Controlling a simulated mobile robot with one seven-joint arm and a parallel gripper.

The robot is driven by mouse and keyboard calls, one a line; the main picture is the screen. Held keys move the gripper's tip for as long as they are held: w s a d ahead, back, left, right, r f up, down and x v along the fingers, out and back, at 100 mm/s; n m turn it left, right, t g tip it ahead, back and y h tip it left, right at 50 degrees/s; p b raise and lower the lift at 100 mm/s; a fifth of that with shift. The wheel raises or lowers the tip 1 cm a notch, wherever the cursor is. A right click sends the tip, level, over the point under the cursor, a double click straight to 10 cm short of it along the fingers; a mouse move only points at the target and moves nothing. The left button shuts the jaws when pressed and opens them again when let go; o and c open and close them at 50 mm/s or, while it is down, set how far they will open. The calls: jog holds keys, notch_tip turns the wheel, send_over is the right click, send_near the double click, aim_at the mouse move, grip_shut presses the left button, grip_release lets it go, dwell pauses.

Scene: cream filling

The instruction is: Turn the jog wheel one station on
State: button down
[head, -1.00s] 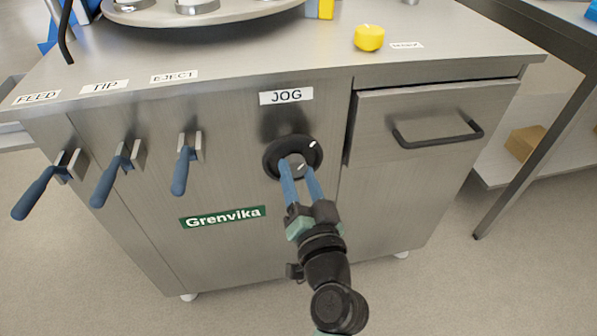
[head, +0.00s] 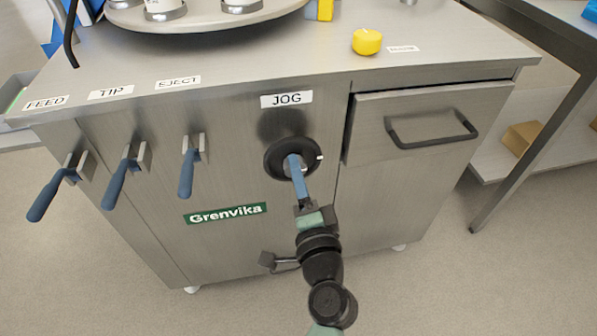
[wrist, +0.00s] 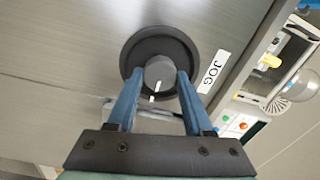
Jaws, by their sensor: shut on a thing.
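The jog wheel (head: 275,156) is a dark round dial on the machine's steel front, below the JOG label (head: 286,99). Its grey centre knob (wrist: 160,72) stands out from the dial in the wrist view. A white mark on the dial points right in the head view. My gripper (head: 294,162) is at the wheel, with its blue fingers shut on the knob from either side. In the wrist view, my fingers (wrist: 157,83) flank the knob, and its white line shows between them. Part of the dial is hidden behind the fingers in the head view.
Blue-handled levers, including the eject lever (head: 188,170), hang left of the wheel. A drawer handle (head: 432,132) juts out at the right. On top are a round turntable (head: 205,20) with cups and a yellow piece (head: 367,41). Open floor lies in front.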

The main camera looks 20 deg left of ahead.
jog(key=shift+m, duration=0.3)
dwell(0.4)
jog(key=shift+c, duration=1.5)
grip_release()
jog(key=v, duration=1.3)
